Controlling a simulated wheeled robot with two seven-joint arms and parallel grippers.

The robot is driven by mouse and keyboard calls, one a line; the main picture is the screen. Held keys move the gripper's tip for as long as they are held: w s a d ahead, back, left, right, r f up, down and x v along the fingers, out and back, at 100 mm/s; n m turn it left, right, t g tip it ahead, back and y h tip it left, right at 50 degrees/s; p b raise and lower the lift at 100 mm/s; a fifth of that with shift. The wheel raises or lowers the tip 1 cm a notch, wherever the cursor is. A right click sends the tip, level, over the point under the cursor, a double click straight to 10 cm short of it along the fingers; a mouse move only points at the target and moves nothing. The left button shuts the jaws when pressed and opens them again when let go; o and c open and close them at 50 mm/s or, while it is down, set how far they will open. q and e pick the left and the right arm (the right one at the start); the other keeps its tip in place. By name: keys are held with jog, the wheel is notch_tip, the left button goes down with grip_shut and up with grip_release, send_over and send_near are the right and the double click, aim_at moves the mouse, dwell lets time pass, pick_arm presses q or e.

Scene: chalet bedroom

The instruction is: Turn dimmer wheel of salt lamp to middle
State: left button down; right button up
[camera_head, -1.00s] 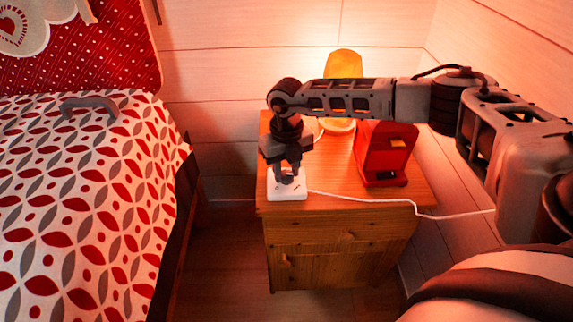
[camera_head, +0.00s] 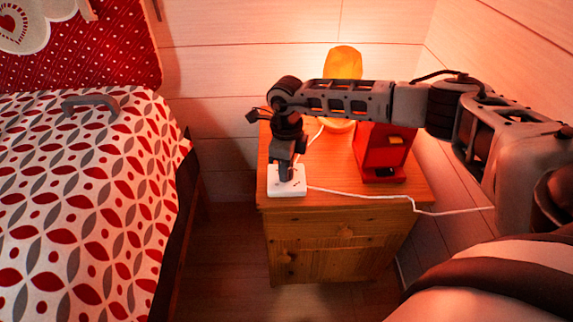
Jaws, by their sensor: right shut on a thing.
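The salt lamp (camera_head: 342,64) glows orange at the back of the wooden nightstand, partly hidden behind my right arm. A small white dimmer box (camera_head: 287,190) sits at the nightstand's front left edge, with a white cord running from it. My right gripper (camera_head: 286,178) points down onto the top of the white box and is shut on the dimmer wheel there. The wheel itself is hidden by the fingers, so its setting cannot be seen. My left gripper is not in view.
A red box-shaped object (camera_head: 381,152) stands on the nightstand (camera_head: 330,203), right of the white box. White cord crosses the top and hangs off to the right. A bed (camera_head: 80,210) with a patterned cover is at left, with a floor gap between.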

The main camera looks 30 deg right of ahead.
jog(key=shift+n, duration=0.5)
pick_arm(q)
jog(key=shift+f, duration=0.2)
pick_arm(e)
jog(key=o, duration=1)
jog(key=shift+r, duration=0.15)
pick_arm(q)
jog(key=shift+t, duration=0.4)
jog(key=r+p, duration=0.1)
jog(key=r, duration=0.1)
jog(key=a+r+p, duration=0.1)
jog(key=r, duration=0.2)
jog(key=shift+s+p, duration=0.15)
jog(key=shift+p, duration=0.15)
pick_arm(e)
notch_tip(320, 180, up, 16)
jog(key=shift+f, duration=0.1)
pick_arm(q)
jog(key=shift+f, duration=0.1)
